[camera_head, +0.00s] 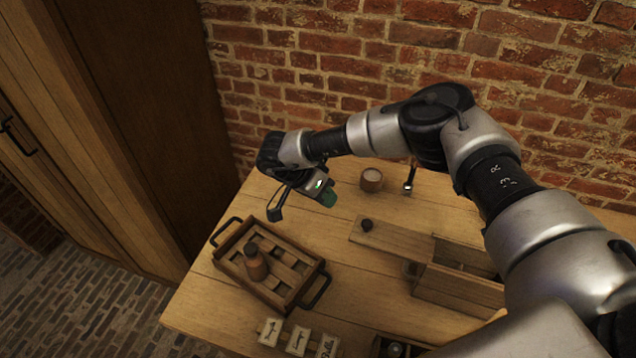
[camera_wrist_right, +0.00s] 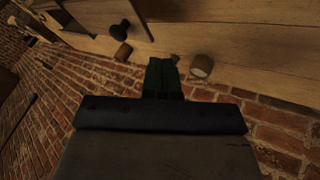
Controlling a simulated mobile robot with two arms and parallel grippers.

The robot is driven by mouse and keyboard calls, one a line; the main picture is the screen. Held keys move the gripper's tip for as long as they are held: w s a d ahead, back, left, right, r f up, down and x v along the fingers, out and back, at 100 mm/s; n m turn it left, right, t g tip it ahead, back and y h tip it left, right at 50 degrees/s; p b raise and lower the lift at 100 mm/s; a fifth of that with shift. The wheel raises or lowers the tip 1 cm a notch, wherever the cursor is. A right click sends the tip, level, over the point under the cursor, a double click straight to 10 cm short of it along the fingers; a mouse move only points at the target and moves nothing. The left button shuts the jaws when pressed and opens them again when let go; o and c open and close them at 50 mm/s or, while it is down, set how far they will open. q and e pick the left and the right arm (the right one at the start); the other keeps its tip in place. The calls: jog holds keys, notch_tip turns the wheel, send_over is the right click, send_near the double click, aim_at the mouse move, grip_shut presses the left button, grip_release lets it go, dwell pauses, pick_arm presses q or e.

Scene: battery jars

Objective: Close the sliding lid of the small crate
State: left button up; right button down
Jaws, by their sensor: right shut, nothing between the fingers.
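The small crate (camera_head: 458,289) is a wooden box on the table, right of centre in the head view. Its flat wooden lid (camera_head: 405,242) sticks out to the left, leaving part of the box top open. A dark round knob (camera_head: 366,225) sits near the lid's far left end; a dark knob (camera_wrist_right: 120,31) also shows in the wrist view. My right gripper (camera_head: 328,198) is shut and empty, above the table to the left of the knob and apart from it. Its green fingertips (camera_wrist_right: 161,73) are together in the wrist view. My left gripper is not in view.
A wooden tray (camera_head: 228,263) with black handles holds a brown bottle (camera_head: 255,263) at left. A small cup (camera_head: 371,180) stands near the brick wall, beside a dark upright object (camera_head: 409,177). Label cards (camera_head: 298,340) lie at the front. Bare table lies between tray and lid.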

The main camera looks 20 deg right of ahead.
aim_at(360, 221)
jog(key=s+d+f+p, duration=0.2)
jog(key=d, duration=0.1)
jog(key=s+d+f+p, duration=0.1)
jog(key=p, duration=0.1)
jog(key=shift+s+d, duration=0.1)
jog(key=shift+d, duration=0.05)
jog(key=shift+s+d+f, duration=0.2)
jog(key=shift+s+d, duration=0.05)
jog(key=shift+s, duration=0.2)
